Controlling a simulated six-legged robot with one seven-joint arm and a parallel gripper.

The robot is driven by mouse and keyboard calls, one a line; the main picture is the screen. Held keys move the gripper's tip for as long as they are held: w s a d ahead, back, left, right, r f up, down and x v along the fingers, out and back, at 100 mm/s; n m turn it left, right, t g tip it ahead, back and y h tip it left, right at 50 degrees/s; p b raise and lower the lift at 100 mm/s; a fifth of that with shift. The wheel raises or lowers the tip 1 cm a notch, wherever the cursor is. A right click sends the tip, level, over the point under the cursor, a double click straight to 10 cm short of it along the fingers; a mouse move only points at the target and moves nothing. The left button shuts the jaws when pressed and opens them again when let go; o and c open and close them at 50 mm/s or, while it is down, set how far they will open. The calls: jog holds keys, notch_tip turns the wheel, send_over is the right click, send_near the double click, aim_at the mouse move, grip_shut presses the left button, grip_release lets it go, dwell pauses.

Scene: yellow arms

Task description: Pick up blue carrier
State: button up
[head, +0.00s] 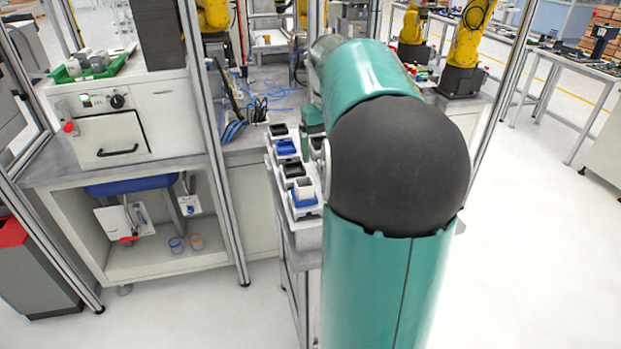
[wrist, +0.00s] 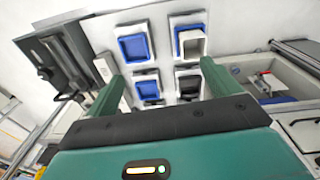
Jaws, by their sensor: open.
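Blue carriers sit in pale holders on a narrow rack. In the head view one blue carrier (head: 286,147) lies between black ones, and another blue piece (head: 305,203) at the near end has a white box (head: 304,187) on it. The wrist view shows a blue carrier (wrist: 134,46) at upper left, one with a white box (wrist: 192,43) at upper right, and a blue one (wrist: 148,90) lower down. My gripper (wrist: 158,64) is open and empty, its two green fingers spread on either side of the carriers. The fingers are hidden in the head view.
A black carrier (head: 294,170) and another black one (head: 279,130) share the rack. A white cabinet (head: 108,130) and a metal frame post (head: 212,150) stand left of it. Yellow arms (head: 466,50) stand behind. The floor at right is clear.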

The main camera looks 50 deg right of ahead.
jog(key=s+d+f, duration=0.1)
jog(key=s+d, duration=0.1)
jog(key=d, duration=0.4)
jog(key=shift+m+y, duration=0.3)
jog(key=shift+m, duration=0.1)
jog(key=f, duration=0.7)
jog(key=shift+s+a+f, duration=0.1)
jog(key=shift+s+f, duration=0.15)
jog(key=shift+s, duration=0.05)
jog(key=shift+w+f, duration=0.2)
jog(key=shift+f, duration=2.95)
jog(key=c, duration=1.2)
jog(key=shift+c, duration=0.3)
jog(key=shift+r, duration=0.15)
